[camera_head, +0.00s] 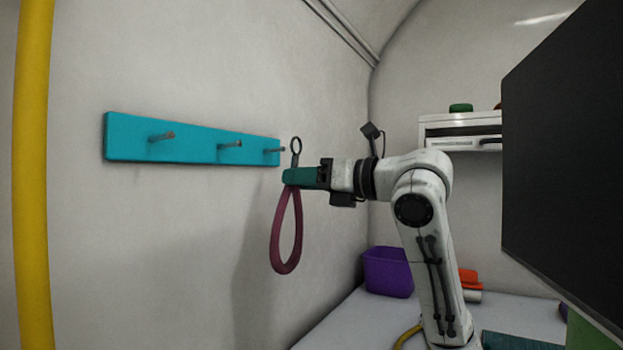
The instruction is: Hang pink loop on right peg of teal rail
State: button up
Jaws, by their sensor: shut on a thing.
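The teal rail (195,150) is mounted on the left wall and carries three short metal pegs. Its right peg (276,150) sticks out near the rail's right end. My gripper (290,177), with teal fingers, is shut on the pink loop (275,245), which hangs down below the fingers. A small dark ring (296,142) on a short stem stands up above the fingers, at about peg height. In the picture the ring is just right of the right peg's tip. I cannot tell the depth gap between them; the peg does not visibly pass through the ring.
A yellow pole (32,180) stands at the far left. A purple bin (388,272) and an orange item (468,277) are on the worktop below. A large dark panel (570,150) blocks the right side. A white shelf unit (455,128) is behind my arm.

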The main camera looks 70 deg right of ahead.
jog(key=shift+w+d+f+b, duration=0.15)
jog(key=shift+w+d+f, duration=0.1)
jog(key=shift+w, duration=0.5)
jog(key=shift+w+d+f+b, duration=0.1)
jog(key=shift+w+f+b, duration=0.1)
jog(key=shift+w, duration=0.6)
jog(key=shift+w+d+f+b, duration=0.1)
jog(key=shift+w+d+f, duration=0.15)
jog(key=shift+w, duration=0.5)
jog(key=shift+w+f, duration=0.15)
